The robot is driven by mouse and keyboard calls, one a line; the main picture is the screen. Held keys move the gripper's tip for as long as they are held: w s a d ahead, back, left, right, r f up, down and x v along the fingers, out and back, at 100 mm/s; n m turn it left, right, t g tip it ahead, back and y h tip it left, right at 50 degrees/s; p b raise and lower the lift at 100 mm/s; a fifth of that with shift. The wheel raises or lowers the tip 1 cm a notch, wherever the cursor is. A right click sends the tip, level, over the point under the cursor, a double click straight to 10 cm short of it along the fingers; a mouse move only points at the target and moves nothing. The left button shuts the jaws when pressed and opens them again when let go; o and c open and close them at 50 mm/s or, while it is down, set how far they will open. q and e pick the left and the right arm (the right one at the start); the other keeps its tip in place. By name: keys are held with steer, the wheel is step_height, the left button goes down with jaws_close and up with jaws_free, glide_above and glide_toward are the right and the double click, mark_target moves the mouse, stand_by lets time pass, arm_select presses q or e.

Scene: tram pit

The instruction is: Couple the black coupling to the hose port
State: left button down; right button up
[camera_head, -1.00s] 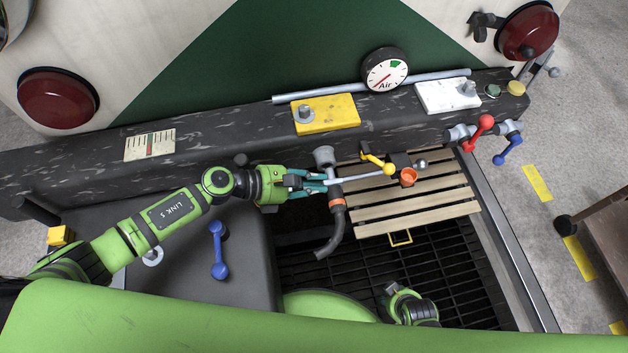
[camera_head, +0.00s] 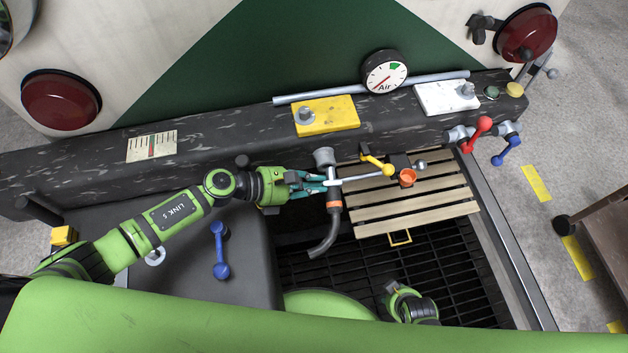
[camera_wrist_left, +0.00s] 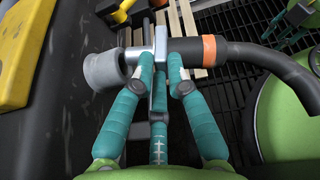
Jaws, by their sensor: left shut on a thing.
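The coupling has a grey cup-shaped head (camera_head: 323,157), an orange band (camera_head: 334,206) and a bent black hose (camera_head: 325,240). My left gripper (camera_head: 328,183) is shut on its grey body, between head and band. In the left wrist view, the teal fingers (camera_wrist_left: 160,75) close around the grey middle piece (camera_wrist_left: 160,45), with the grey head (camera_wrist_left: 103,70) left and the orange band (camera_wrist_left: 209,50) right. An orange-rimmed cup on a black fitting (camera_head: 407,177) lies to the right, apart from the coupling; I cannot tell if it is the hose port.
A dark beam (camera_head: 230,137) crosses behind the coupling. A yellow lever (camera_head: 377,164) is close to its right. A wooden slatted platform (camera_head: 415,210) lies over a black grating (camera_head: 440,265). Red (camera_head: 478,133) and blue (camera_head: 506,150) handles stand right. A blue-handled part (camera_head: 219,252) lies left.

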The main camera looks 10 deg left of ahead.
arm_select(q)
steer(key=shift+r+n+p, duration=0.2)
steer(key=shift+n+p, duration=1.1)
steer(key=shift+n, duration=0.1)
steer(key=shift+w+f, duration=0.1)
steer(key=shift+w, duration=0.3)
steer(key=shift+w+a+b, duration=0.15)
steer(key=shift+w+b, duration=0.2)
steer(key=shift+b, duration=0.05)
steer(key=shift+w, duration=0.1)
steer(key=shift+r, duration=0.2)
steer(key=shift+s, duration=0.45)
steer(key=shift+f, duration=0.1)
